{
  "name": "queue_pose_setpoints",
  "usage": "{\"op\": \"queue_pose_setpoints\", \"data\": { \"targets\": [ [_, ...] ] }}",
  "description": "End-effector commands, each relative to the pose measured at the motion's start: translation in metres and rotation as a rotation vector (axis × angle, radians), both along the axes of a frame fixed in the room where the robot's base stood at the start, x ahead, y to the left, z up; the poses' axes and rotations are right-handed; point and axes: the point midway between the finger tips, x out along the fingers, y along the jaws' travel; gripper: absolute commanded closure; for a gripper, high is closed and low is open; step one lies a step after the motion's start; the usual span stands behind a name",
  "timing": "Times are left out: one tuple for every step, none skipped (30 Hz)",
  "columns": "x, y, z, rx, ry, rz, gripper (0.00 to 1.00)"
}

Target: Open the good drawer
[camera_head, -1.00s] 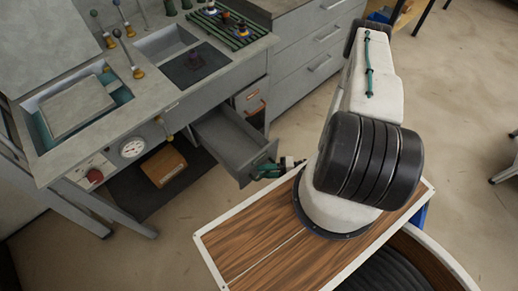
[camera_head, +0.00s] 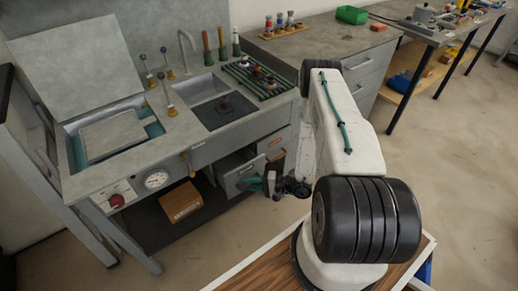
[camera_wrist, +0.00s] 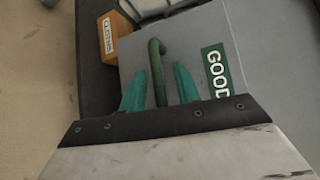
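The good drawer (camera_head: 246,178) is a grey drawer under the workbench, partly pulled out, with its dark inside showing. In the wrist view its grey front (camera_wrist: 205,35) carries a green GOOD label (camera_wrist: 216,70). A dark green bar handle (camera_wrist: 157,72) stands out from this front. My gripper (camera_wrist: 160,88) is at the handle, its two teal fingers one on each side. Narrow gaps show between the fingers and the handle, so the gripper looks open. In the head view my gripper (camera_head: 270,183) is small beside the drawer front and partly hidden by my arm.
An orange-brown box (camera_head: 180,201) with a white label sits on the low dark shelf left of the drawer. Another drawer front with an orange label (camera_head: 275,142) is above right. The workbench (camera_head: 130,165) holds a gauge and levers. Floor is open at right.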

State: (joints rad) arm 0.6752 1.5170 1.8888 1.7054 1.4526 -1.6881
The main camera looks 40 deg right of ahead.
Motion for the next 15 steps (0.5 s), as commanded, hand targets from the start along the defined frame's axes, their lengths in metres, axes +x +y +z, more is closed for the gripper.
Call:
{"op": "queue_pose_setpoints", "data": {
  "targets": [
    [0.011,0.0,0.0,-0.003,-0.004,0.003,0.68],
    [0.016,0.001,0.0,-0.002,-0.003,0.004,0.68],
    [0.024,0.001,0.0,-0.003,-0.004,0.004,0.68],
    [0.03,0.001,0.0,-0.002,-0.003,0.003,0.68],
    [0.035,0.001,0.0,-0.002,-0.002,0.002,0.68],
    [0.042,0.001,0.0,-0.002,-0.003,0.004,0.68],
    [0.047,0.001,0.0,-0.002,-0.003,0.004,0.68],
    [0.052,0.001,0.0,-0.002,-0.002,0.002,0.68],
    [0.059,0.001,0.0,-0.002,-0.003,0.003,0.68],
    [0.063,0.001,0.0,-0.002,-0.003,0.003,0.68],
    [0.068,0.001,0.0,-0.002,-0.002,0.002,0.68],
    [0.062,-0.007,0.001,0.0,0.001,-0.004,0.68],
    [0.058,-0.011,0.002,-0.001,0.002,-0.006,0.68],
    [0.054,-0.015,0.003,0.0,0.002,-0.005,0.68],
    [0.049,-0.02,0.004,-0.001,0.001,-0.006,0.68]
  ]
}}
